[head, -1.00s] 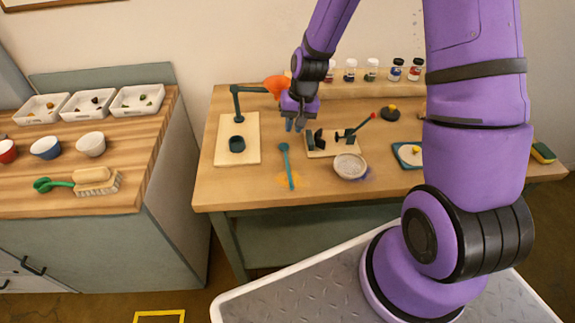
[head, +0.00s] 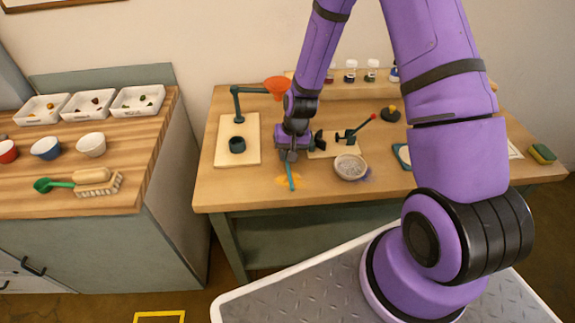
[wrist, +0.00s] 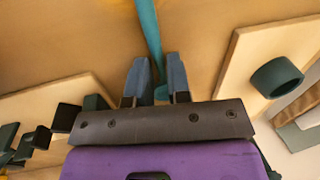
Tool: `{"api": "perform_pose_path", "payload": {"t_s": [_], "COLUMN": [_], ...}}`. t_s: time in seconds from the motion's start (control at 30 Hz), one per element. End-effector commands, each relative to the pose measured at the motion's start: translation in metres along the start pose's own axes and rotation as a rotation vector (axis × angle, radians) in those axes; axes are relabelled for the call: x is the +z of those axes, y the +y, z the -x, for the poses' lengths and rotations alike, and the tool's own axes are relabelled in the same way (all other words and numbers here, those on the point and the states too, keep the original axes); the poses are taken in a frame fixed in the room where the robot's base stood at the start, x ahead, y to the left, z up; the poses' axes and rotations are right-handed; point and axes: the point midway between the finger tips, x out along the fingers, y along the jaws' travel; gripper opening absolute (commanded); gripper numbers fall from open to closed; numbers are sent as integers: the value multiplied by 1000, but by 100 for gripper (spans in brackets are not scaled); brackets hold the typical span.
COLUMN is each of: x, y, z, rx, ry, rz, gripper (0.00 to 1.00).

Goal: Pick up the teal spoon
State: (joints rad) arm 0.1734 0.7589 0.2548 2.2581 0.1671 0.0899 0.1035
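The teal spoon (head: 291,181) lies on the wooden table, its handle end pointing towards me over an orange patch. My gripper (head: 289,157) is low over its far part and hides the far end in the head view. In the wrist view the spoon (wrist: 150,35) runs from the top edge down between the two blue-grey fingertips of my gripper (wrist: 157,78). The fingers stand apart on either side of it, with a small gap visible. Whether they touch it cannot be told.
A pale board with a dark green cup (head: 237,145) and a stand holding an orange funnel (head: 276,87) is just left. A board with dark clamps (head: 345,137) is close on the right. A grey-filled bowl (head: 350,167) is right of the spoon.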

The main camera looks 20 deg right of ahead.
Motion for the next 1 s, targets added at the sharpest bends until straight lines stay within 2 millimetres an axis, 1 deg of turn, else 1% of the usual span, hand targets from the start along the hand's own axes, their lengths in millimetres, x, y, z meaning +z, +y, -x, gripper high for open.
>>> {"api": "perform_pose_path", "payload": {"t_s": [0.27, 0.33, 0.37, 0.8, 1.0], "x": [0, 0, 0, -1, -3], "y": [0, 0, 0, 0, -2], "z": [-2, -2, -2, -2, 5], "rx": [0, 0, 0, 0, 0], "ry": [1, 1, 1, 1, 1], "rz": [0, 0, 0, 0, 1], "gripper": [18, 4, 0, 0, 0]}}
